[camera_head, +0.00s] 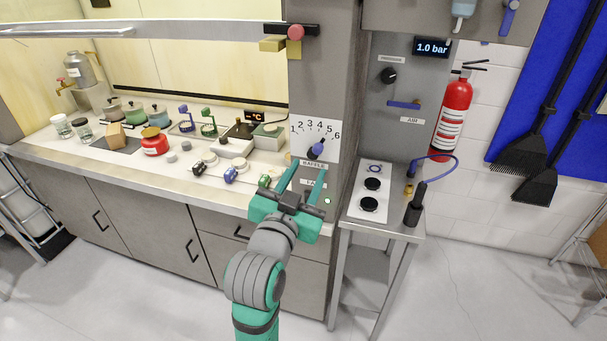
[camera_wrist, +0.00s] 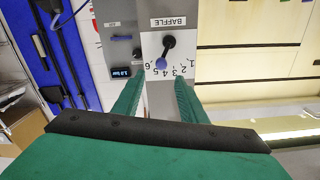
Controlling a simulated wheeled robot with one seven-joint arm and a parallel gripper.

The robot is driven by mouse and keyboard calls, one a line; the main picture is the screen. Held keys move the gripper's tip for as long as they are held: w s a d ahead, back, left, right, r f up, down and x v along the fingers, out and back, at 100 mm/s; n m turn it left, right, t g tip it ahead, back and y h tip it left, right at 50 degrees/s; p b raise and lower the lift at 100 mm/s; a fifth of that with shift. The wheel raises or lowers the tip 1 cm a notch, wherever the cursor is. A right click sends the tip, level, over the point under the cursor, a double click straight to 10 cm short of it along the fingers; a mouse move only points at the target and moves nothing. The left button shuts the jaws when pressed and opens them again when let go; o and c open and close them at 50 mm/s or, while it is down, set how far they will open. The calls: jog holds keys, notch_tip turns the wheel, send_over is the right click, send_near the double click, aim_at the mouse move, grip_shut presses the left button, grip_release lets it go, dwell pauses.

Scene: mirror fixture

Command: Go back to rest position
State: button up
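My gripper (camera_head: 304,176) is green, with two long fingers apart and nothing between them. In the head view it is in front of the grey column at the bench's right end, near the baffle panel. The baffle dial plate (camera_head: 315,136) is white with numbers 1 to 6 and a blue-handled knob (camera_head: 316,149). In the wrist view the fingers (camera_wrist: 157,85) point toward the same dial plate (camera_wrist: 183,65), which appears upside down. The knob (camera_wrist: 165,52) shows there beyond the fingertips, apart from them.
The bench (camera_head: 120,166) at left holds jars, pots and several small parts. A metal side table (camera_head: 346,214) with two black discs stands right of the column. A fire extinguisher (camera_head: 452,115) hangs on the wall. Open floor (camera_head: 480,280) lies at front right.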

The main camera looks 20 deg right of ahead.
jog(key=shift+f, duration=0.1)
jog(key=s+a+f+n+t+y, duration=0.1)
jog(key=s+a+f+n+y, duration=0.15)
jog(key=f, duration=0.55)
jog(key=s+a+f+n+y, duration=0.2)
jog(key=s+a+f+n, duration=0.2)
jog(key=f, duration=0.5)
jog(key=s+a+f+n+t+y, duration=0.1)
jog(key=s+a+f+n+y, duration=0.25)
jog(key=f, duration=0.45)
jog(key=s+a+f+y, duration=0.1)
jog(key=s+a+f, duration=0.3)
jog(key=s, duration=1)
jog(key=s+a+f+g+y, duration=0.1)
jog(key=s+a+f, duration=0.3)
jog(key=s, duration=1)
jog(key=shift+s+f+y, duration=0.3)
jog(key=shift+f, duration=0.05)
dwell(0.8)
